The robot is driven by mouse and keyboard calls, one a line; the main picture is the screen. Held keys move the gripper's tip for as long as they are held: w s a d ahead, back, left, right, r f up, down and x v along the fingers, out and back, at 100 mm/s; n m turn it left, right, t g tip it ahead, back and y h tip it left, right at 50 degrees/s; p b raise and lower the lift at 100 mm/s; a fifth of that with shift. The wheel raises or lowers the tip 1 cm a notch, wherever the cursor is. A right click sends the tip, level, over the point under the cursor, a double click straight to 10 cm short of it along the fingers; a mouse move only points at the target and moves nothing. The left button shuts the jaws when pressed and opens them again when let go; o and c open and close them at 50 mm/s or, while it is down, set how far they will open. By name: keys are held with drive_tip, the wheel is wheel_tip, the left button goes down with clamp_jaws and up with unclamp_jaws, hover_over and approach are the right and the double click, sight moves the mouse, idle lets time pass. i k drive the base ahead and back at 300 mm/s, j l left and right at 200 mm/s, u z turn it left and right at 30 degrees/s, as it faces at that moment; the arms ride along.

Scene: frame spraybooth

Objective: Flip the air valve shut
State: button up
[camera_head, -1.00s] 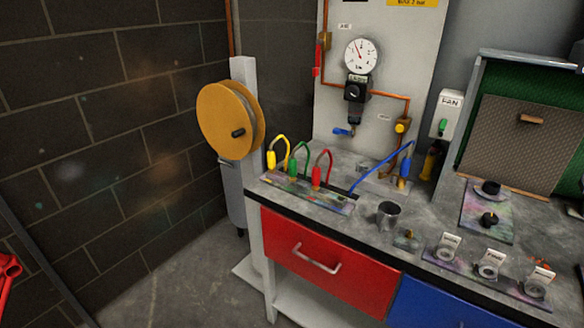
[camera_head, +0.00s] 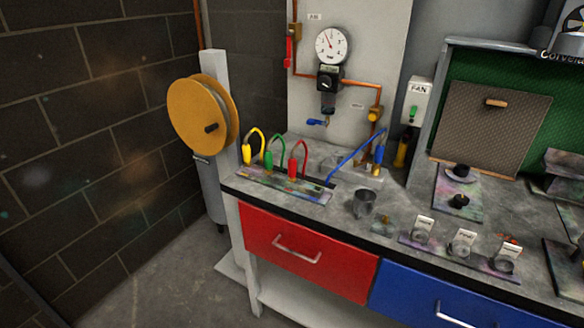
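A red lever handle (camera_head: 289,51) hangs upright along the vertical copper pipe at the left of the pale wall panel. A brass valve body (camera_head: 293,31) sits at its top, and a small label (camera_head: 314,16), seemingly reading "AIR", is to its right. A blue lever (camera_head: 318,122) points left, below the regulator (camera_head: 329,78) and the round gauge (camera_head: 332,45). My gripper is not in view.
The bench (camera_head: 405,205) stands below the panel, with a rack of colored airbrushes (camera_head: 285,186), a metal cup (camera_head: 364,203) and a row of labelled pots (camera_head: 460,249). A yellow hose reel (camera_head: 190,110) stands at the bench's left end. The floor (camera_head: 170,285) at left is clear.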

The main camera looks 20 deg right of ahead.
sight(287, 61)
drive_tip(key=i+j+z, duration=0.1)
drive_tip(key=i+j, duration=0.4)
drive_tip(key=i+j+z, duration=0.15)
drive_tip(key=i+j, duration=0.4)
drive_tip(key=i+j+z, duration=0.1)
drive_tip(key=i+j, duration=0.4)
drive_tip(key=i+j+z, duration=0.15)
drive_tip(key=i+j, duration=0.35)
drive_tip(key=j, duration=0.2)
